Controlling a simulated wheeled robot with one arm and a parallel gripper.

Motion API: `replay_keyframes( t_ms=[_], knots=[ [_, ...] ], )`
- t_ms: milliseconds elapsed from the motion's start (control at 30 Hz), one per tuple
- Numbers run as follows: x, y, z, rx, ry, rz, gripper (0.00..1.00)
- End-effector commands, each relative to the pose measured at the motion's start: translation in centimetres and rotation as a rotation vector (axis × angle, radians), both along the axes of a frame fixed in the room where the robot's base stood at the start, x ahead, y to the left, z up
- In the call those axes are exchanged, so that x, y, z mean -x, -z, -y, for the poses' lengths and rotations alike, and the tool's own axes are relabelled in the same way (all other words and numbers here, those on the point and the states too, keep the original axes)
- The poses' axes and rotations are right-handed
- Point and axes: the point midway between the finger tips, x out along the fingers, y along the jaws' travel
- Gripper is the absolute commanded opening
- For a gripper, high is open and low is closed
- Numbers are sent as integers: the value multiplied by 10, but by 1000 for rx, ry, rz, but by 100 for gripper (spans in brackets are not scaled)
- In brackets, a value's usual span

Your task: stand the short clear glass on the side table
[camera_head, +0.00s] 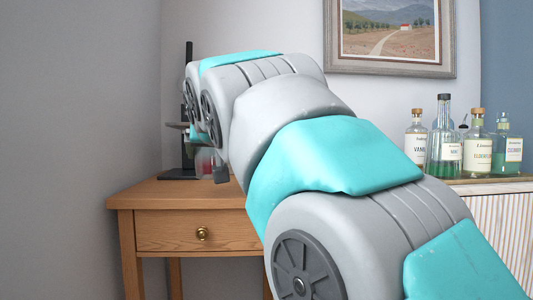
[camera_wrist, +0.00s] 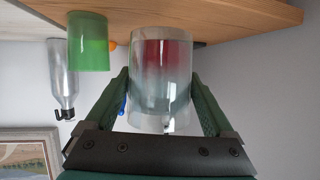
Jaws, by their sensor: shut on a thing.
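The short clear glass (camera_wrist: 162,85) is between the two dark green fingers of my gripper (camera_wrist: 157,76) in the wrist view, which is upside down. The gripper is shut on it. Red shows through the glass. The wooden side table (camera_head: 150,193) stands at the left in the head view, with a drawer and a brass knob. My arm reaches over it and hides most of the gripper and the table's right part. A wooden top also shows in the wrist view (camera_wrist: 235,16); I cannot tell whether the glass touches it.
A black stand (camera_head: 188,90) rises at the table's back. A green tumbler (camera_wrist: 88,42) and a clear bottle with a black spout (camera_wrist: 60,80) are beside the glass in the wrist view. Several labelled bottles (camera_head: 478,150) stand on the cabinet at the right. The table's front left is clear.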

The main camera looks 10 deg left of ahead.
Motion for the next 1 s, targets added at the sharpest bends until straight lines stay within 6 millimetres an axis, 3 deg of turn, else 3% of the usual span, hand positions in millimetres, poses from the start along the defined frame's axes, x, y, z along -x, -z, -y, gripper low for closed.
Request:
replay_keyframes(
  t_ms=[600,1000],
  knots=[
    [-69,7,-26,-1,-1,-1,0],
    [-78,9,-28,0,1,0,0]
  ],
)
